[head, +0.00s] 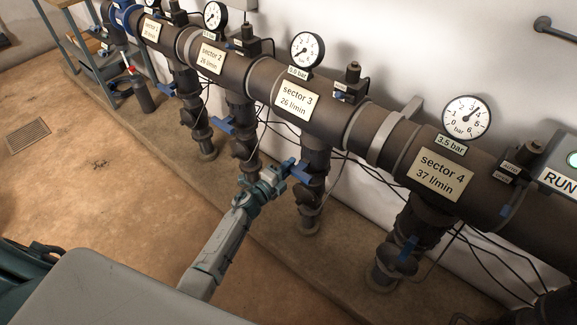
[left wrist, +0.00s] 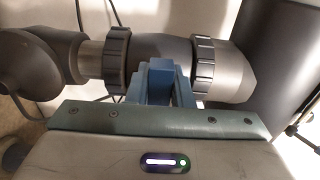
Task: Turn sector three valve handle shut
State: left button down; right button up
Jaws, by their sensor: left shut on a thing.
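The sector three branch pipe (head: 313,190) drops from the manifold below the label reading sector 3, 26 l/min (head: 296,97). Its blue valve handle (head: 301,169) sticks out from the valve body, partly hidden by my fingers. My left gripper (head: 284,172) reaches it from the lower left and is shut on it. In the left wrist view the fingers (left wrist: 160,82) close around the blue handle in front of the dark valve body, between two ribbed collars (left wrist: 116,60). My right gripper is not in view.
The sector 3 gauge (head: 307,49) stands above its label, with a 3.0 bar tag. Sector 2 (head: 210,57) and sector 4 (head: 441,174) branches flank it, each with a blue handle. Thin black cables hang behind the pipes. Open floor lies at left.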

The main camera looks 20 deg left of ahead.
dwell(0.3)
pick_arm(q)
jog(key=c, duration=1.3)
grip_release()
jog(key=v, duration=1.1)
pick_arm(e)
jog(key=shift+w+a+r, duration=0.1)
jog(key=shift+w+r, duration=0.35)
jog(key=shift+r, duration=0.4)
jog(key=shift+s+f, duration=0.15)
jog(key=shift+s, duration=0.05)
